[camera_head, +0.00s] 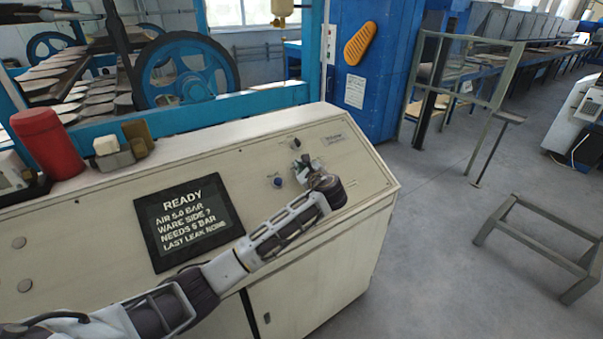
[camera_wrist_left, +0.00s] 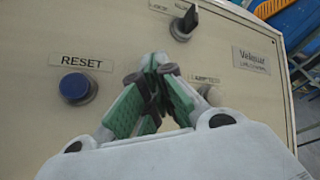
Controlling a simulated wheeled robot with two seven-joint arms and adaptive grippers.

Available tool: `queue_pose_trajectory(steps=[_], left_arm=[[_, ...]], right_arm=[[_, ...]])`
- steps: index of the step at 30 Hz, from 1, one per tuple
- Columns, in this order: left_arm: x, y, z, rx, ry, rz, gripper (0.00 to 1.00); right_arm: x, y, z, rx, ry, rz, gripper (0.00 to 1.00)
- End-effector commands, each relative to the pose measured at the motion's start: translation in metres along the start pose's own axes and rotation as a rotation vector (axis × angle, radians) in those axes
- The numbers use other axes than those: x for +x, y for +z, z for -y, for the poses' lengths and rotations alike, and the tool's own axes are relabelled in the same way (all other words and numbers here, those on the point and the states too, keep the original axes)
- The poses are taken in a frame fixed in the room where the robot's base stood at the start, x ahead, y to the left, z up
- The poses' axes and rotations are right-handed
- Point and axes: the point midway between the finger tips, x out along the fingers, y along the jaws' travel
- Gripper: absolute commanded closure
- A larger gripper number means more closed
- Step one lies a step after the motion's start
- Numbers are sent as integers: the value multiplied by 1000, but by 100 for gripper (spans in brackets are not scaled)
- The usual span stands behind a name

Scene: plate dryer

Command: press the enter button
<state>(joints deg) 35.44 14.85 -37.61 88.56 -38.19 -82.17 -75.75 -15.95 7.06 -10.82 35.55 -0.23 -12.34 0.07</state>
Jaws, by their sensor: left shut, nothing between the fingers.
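My left gripper (camera_head: 304,166) is over the right part of a cream control panel (camera_head: 250,145). In the left wrist view its green-padded fingers (camera_wrist_left: 155,68) are closed together and empty, above the panel face between the blue button and a partly covered label. The blue button (camera_wrist_left: 77,88) has a RESET label (camera_wrist_left: 82,63) above it; it also shows in the head view (camera_head: 279,182). A pale round control (camera_wrist_left: 208,95) beside the fingers is partly hidden, and its label is hard to read. I see no control legibly marked enter. My right gripper is out of view.
A black selector switch (camera_wrist_left: 186,22) sits above the fingers. The panel's dark screen (camera_head: 192,219) reads READY, with AIR 5.0 BAR below. A red cylinder (camera_head: 47,143) and small blocks stand on the panel's left. A grey metal stand (camera_head: 540,235) is on the floor at right.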

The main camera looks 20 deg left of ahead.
Motion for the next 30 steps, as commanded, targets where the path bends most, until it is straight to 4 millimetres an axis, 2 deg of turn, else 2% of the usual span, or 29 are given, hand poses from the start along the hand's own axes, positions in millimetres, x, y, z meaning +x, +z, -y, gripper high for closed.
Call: queue_pose_trajectory(steps=[9,15,30], left_arm=[[2,-1,-1,0,0,0,100],[3,-2,-2,0,1,0,100],[5,-4,-4,1,1,0,100]], right_arm=[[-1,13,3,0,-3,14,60],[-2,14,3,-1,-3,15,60],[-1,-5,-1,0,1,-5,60]])
